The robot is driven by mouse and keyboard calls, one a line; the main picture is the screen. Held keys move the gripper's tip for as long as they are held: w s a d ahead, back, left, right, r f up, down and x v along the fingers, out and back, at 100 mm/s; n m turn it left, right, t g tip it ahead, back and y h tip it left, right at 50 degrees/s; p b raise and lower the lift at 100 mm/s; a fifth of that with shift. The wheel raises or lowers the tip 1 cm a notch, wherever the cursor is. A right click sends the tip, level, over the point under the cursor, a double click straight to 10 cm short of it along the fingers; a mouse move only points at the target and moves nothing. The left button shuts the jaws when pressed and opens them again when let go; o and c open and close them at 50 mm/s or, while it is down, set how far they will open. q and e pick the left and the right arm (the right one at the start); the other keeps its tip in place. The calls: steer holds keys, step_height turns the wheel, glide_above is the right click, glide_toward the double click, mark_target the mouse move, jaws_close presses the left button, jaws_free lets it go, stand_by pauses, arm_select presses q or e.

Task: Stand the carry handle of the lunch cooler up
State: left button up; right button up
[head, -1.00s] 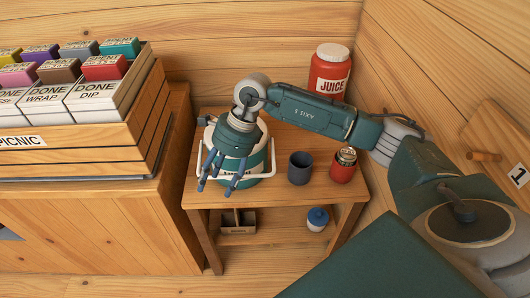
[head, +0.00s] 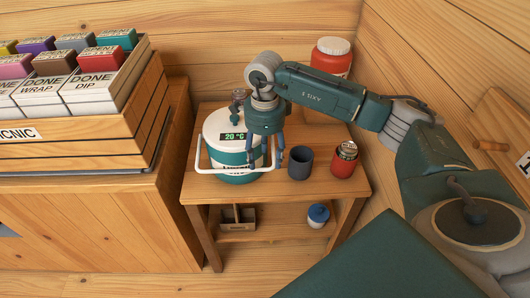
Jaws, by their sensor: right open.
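The lunch cooler (head: 213,130) stands on the small wooden table in the head view, round, with a white top, teal lower body and a "20 °C" display. Its white carry handle (head: 199,156) is folded down, looping low around the front. My right gripper (head: 266,160) is open and points down at the cooler's right side, close to the handle's right arm. Whether a finger touches the handle I cannot tell. The gripper hides the right part of the cooler and some of the handle. My left gripper is not in view.
A dark cup (head: 300,162) and a red can (head: 343,163) stand just right of the gripper. A red juice jar (head: 330,62) is behind my arm. A wooden crate (head: 105,128) of boxes is at left. The shelf below holds a caddy (head: 238,222) and a blue-lidded jar (head: 317,218).

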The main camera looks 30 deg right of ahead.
mark_target(265, 169)
step_height(265, 169, down, 2)
steer(key=shift+f+b, duration=0.1)
steer(key=shift+b, duration=0.35)
steer(key=shift+f+b, duration=1.65)
steer(key=shift+f, duration=0.45)
steer(key=shift+c, duration=0.5)
steer(key=c, duration=1.1)
steer(key=shift+r, duration=0.15)
steer(key=shift+r+p, duration=1)
steer(key=shift+r, duration=0.45)
